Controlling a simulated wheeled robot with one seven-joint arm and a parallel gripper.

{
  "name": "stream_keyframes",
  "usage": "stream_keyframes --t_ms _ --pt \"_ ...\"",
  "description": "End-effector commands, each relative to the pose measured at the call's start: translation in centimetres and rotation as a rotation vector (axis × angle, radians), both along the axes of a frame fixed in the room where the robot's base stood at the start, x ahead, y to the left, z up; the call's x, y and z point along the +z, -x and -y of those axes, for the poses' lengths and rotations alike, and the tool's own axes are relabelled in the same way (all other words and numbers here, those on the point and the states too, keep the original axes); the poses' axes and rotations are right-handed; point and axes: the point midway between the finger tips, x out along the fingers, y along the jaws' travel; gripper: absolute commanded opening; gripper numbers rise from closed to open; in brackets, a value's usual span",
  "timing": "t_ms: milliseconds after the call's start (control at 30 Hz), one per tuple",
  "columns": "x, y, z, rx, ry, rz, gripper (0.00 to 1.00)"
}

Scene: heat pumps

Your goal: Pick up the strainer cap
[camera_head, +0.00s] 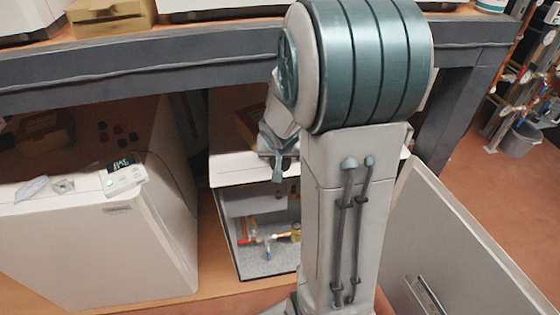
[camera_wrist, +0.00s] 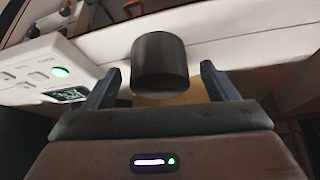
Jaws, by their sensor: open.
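A dark grey cylinder, which looks like the strainer cap (camera_wrist: 160,62), shows in the wrist view. The gripper is open, and I cannot tell whether the cap is fully within finger reach. In the head view, part of my gripper (camera_head: 277,160) shows beside my arm above the middle white unit. The cap is not seen there and may be hidden by my arm.
A white control box (camera_wrist: 50,68) with a green light is close to the left finger. A bench (camera_head: 150,65) overhangs the units. A white panel (camera_head: 450,250) leans at right.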

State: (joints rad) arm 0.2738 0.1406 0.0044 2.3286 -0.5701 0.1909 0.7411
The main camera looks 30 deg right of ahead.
Motion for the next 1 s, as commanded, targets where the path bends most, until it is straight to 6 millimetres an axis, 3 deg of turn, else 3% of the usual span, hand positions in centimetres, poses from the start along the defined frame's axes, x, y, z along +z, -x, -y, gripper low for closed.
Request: stream_keyframes --t_ms 100,367,533,1000 --pt "-0.98 -0.45 0.18 0.0 -0.001 0.0 0.8" --pt "-0.95 -0.51 0.25 0.0 -0.001 0.0 0.77" --pt "-0.94 -0.5 0.26 0.0 -0.001 0.0 0.32" --pt "-0.39 -0.51 0.24 0.0 -0.001 0.002 0.31"
